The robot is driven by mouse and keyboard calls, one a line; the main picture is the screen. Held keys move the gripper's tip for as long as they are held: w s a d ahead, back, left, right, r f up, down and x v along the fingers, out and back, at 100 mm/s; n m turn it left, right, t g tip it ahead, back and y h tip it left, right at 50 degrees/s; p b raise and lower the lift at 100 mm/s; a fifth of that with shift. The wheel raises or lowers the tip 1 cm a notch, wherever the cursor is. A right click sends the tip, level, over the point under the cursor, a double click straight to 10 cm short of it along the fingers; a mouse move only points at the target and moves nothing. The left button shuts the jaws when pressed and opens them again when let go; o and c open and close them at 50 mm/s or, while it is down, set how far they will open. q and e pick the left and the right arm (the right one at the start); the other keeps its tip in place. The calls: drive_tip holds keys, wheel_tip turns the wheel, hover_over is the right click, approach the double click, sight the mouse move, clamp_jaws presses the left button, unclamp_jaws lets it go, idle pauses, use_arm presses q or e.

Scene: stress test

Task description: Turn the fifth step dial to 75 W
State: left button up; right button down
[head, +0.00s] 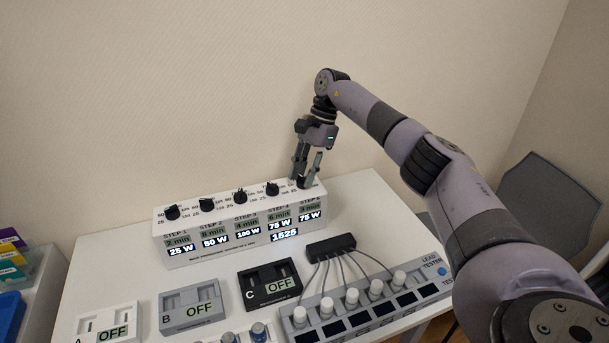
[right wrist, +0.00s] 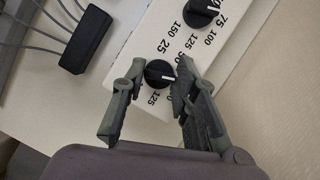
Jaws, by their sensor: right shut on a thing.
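The stress-test step unit (head: 240,243) is a white box with a row of black dials on top. Its fifth step dial (right wrist: 158,74) is a round black knob with a white pointer line; in the wrist view the line points right, towards a finger that hides part of the scale. The STEP 5 display (head: 311,215) reads 75 W, with 3 min above it. My right gripper (right wrist: 160,80) has one finger on each side of the dial and is shut on it. In the head view the right gripper (head: 305,176) reaches down to the box's right end. My left gripper is out of view.
The fourth dial (head: 272,189) stands close to the left of the fifth. A black cable hub (head: 331,245) and the lead tester (head: 365,305) lie in front. The wall is behind; the table's right side is bare.

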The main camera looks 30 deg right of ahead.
idle(0.3)
drive_tip(key=c, duration=1.3)
unclamp_jaws()
drive_tip(key=v, duration=1.2)
drive_tip(key=shift+r, duration=0.15)
